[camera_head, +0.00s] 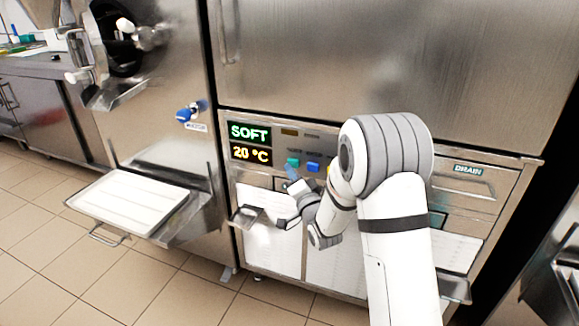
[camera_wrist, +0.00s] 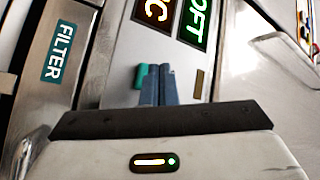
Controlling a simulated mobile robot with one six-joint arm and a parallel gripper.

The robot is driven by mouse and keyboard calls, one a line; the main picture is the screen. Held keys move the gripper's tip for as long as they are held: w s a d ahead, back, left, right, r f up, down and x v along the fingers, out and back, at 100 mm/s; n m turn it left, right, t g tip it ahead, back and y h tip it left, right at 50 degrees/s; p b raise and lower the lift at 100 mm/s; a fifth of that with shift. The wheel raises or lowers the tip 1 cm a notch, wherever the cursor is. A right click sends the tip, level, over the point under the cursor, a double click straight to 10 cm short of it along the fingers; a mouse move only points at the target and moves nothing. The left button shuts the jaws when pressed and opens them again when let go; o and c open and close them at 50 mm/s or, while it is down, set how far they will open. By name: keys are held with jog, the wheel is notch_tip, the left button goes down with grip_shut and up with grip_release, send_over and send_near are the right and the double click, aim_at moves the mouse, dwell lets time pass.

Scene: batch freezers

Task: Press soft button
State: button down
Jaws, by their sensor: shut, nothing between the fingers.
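The control panel of the batch freezer shows a lit display reading SOFT (camera_head: 249,133) in green, with 20 °C (camera_head: 251,153) in orange below it. Right of the display sit a teal button (camera_head: 292,161) and a blue button (camera_head: 313,167). A bit of yellow beside them is mostly hidden by my arm. The small labels above the buttons are too blurred to read. My gripper (camera_head: 291,172) is shut and empty, its tips just below the teal button. In the wrist view the shut fingertips (camera_wrist: 157,72) overlap the right side of the teal button (camera_wrist: 141,77); contact cannot be told.
A FILTER label (camera_wrist: 58,52) shows in the wrist view and a DRAIN label (camera_head: 468,170) at the panel's right. A metal spout (camera_head: 252,217) juts out below the panel. A tray (camera_head: 128,203) sticks out at left. Tiled floor (camera_head: 110,277) is free in front.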

jog(key=shift+s, duration=0.2)
jog(key=s, duration=0.1)
jog(key=s+a+b, duration=0.1)
jog(key=s, duration=0.1)
jog(key=s+b, duration=0.1)
jog(key=shift+s+a, duration=0.35)
jog(key=shift+a, duration=0.05)
dwell(0.6)
